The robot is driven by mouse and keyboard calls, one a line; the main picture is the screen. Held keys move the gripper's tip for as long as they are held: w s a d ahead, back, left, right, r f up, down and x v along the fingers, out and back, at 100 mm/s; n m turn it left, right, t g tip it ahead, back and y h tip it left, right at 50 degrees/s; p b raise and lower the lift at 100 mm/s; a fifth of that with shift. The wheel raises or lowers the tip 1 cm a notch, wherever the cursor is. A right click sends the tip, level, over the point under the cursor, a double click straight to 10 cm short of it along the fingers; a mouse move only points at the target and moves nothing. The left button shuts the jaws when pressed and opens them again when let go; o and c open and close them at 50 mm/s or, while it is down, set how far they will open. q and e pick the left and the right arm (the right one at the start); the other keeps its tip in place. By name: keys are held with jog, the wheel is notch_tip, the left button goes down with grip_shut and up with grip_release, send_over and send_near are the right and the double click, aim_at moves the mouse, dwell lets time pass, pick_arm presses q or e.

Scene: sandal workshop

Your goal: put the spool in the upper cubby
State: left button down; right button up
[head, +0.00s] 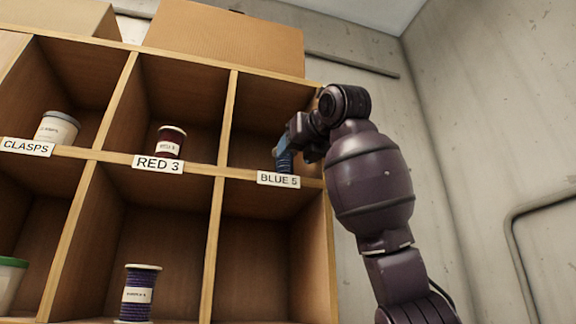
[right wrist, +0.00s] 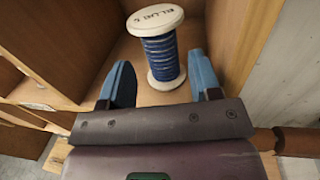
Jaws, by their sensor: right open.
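A blue spool (right wrist: 159,51) with pale ends stands upright on the cubby floor in the right wrist view. In the head view it is mostly hidden behind my right gripper, with a bit of dark blue showing in the upper right cubby (head: 262,110), labelled BLUE 5 (head: 278,179). My right gripper (head: 284,153) reaches into this cubby from the right. Its blue fingers are open, one to each side of the spool, with clear gaps between fingers and spool in the right wrist view (right wrist: 161,72). My left gripper is out of view.
A dark red spool (head: 171,142) stands in the RED 3 cubby, a white tub (head: 57,128) in the CLASPS cubby. A purple spool (head: 139,294) stands in a lower cubby. The lower right cubby (head: 262,250) looks empty. Cardboard boxes (head: 225,40) sit on top; a wall is at right.

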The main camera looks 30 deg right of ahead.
jog(key=s, duration=0.3)
jog(key=s+b, duration=0.1)
jog(key=s, duration=0.1)
jog(key=shift+s+a, duration=0.3)
jog(key=shift+s, duration=0.05)
dwell(0.4)
